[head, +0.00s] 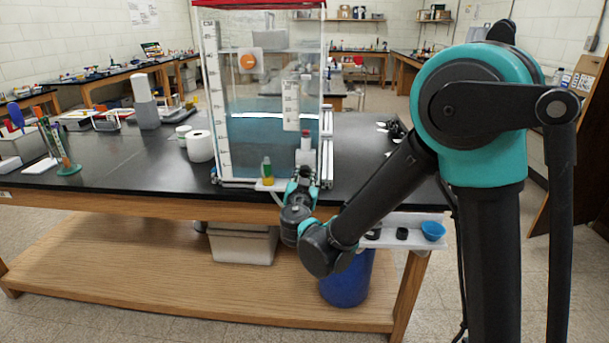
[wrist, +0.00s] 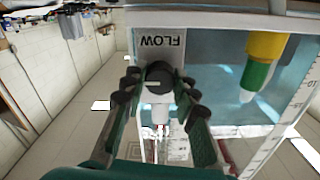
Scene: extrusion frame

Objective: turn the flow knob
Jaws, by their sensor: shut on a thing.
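The flow knob (wrist: 158,76) is a dark round knob with a pale pointer mark, below an upside-down FLOW label (wrist: 161,40) in the wrist view. My gripper (wrist: 157,88) has its two teal-and-black fingers on either side of the knob and is shut on it. In the head view my gripper (head: 302,178) is at the lower front of the clear water tank (head: 222,100), at the bench edge. The knob is hidden there behind my gripper and wrist.
A yellow-and-green piece (head: 267,170) sits close to the left of my gripper; it also shows in the wrist view (wrist: 262,60). An orange dial (head: 248,62) is high on the tank. A paper roll (head: 200,146) stands left.

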